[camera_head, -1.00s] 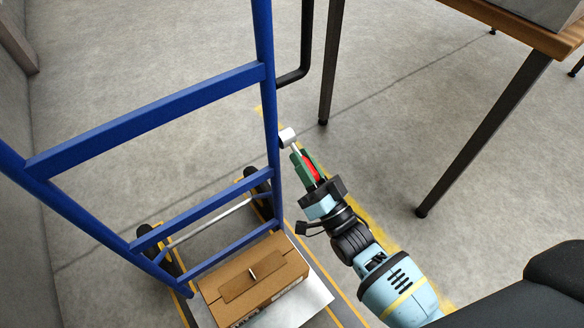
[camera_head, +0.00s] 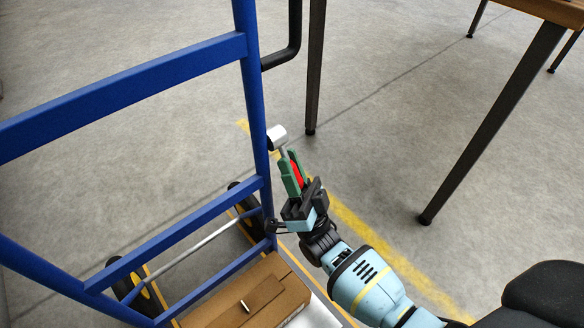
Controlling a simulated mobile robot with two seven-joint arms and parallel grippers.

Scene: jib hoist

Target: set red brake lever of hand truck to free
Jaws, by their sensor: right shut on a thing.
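The blue hand truck (camera_head: 256,112) stands at the left, with a cardboard box on its plate. Its red brake lever (camera_head: 297,171) shows as a strip of red between the green fingers of my right gripper (camera_head: 292,172). A pale grey pivot block (camera_head: 277,134) sits at the lever's upper end, beside the blue upright. My right gripper is shut on the lever, which slants from the block down to the right. The fingers hide much of the lever. My left gripper is not in view.
The cardboard box (camera_head: 262,296) lies at the bottom, low on the hand truck. Dark table legs (camera_head: 315,70) stand behind, at the top middle and right. A black bent handle (camera_head: 290,45) juts from the upright. Concrete floor is open around the right arm.

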